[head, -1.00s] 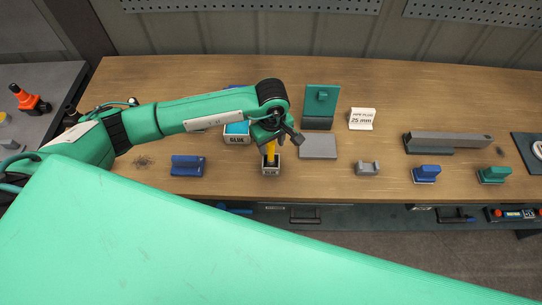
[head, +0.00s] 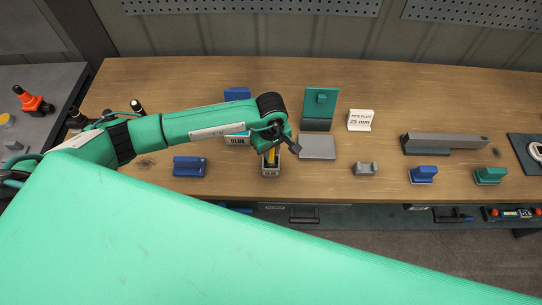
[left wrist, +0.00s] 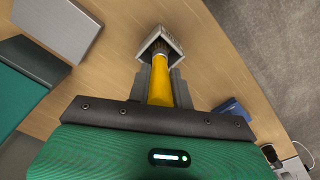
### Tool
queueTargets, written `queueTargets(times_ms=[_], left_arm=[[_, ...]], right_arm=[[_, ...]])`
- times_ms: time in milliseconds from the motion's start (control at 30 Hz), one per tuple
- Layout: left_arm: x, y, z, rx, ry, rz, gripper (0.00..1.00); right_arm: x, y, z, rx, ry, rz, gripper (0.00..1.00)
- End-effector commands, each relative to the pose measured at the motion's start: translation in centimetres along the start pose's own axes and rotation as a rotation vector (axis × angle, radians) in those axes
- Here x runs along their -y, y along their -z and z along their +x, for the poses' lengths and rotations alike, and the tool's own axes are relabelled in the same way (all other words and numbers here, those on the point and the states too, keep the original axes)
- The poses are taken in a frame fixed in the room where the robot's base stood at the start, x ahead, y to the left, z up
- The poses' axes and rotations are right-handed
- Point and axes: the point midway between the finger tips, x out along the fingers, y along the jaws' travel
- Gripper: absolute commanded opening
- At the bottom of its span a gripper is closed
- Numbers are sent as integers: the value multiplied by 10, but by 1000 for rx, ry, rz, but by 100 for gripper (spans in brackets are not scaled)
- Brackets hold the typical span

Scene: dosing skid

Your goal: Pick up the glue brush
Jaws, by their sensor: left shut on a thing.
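The glue brush has a yellow handle (head: 271,156), seen partly in the head view below my left gripper. In the left wrist view its yellow handle (left wrist: 161,88) runs up between the fingers to a dark brush end at a pale square pot (left wrist: 168,42). My left gripper (left wrist: 157,80) is shut on the handle. In the head view the pot (head: 271,172) stands near the bench's front edge, with the brush's lower end hidden in it. I cannot tell whether the brush has risen. My right gripper is not in view.
A labelled glue box (head: 237,140) is left of the pot, with a grey plate (head: 317,147) to its right. A blue block (head: 189,167) and small grey bracket (head: 365,170) lie along the front. A green stand (head: 319,105) is behind.

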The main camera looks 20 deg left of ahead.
Motion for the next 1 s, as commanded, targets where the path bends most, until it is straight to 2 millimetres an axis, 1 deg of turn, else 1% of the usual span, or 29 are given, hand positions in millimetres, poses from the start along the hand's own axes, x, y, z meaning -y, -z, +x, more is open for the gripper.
queueTargets(times_ms=[167, 267, 367, 467, 800, 900, 1000], left_arm=[[-1, 1, -5, -1, -2, 0, 0], [-1, 1, -14, -2, -4, 0, 0], [-1, 1, -28, -3, -5, 2, 0], [-2, 2, -49, -4, -6, 2, 0], [-1, 1, -141, -5, -7, 2, 0], [-1, 1, -162, -4, -5, 1, 0], [-1, 0, -179, -3, -3, 1, 0]], right_arm=[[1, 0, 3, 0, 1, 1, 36], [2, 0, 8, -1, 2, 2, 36], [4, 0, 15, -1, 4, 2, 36], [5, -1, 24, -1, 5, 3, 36], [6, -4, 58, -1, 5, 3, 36], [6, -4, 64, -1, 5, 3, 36], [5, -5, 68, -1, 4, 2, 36]])
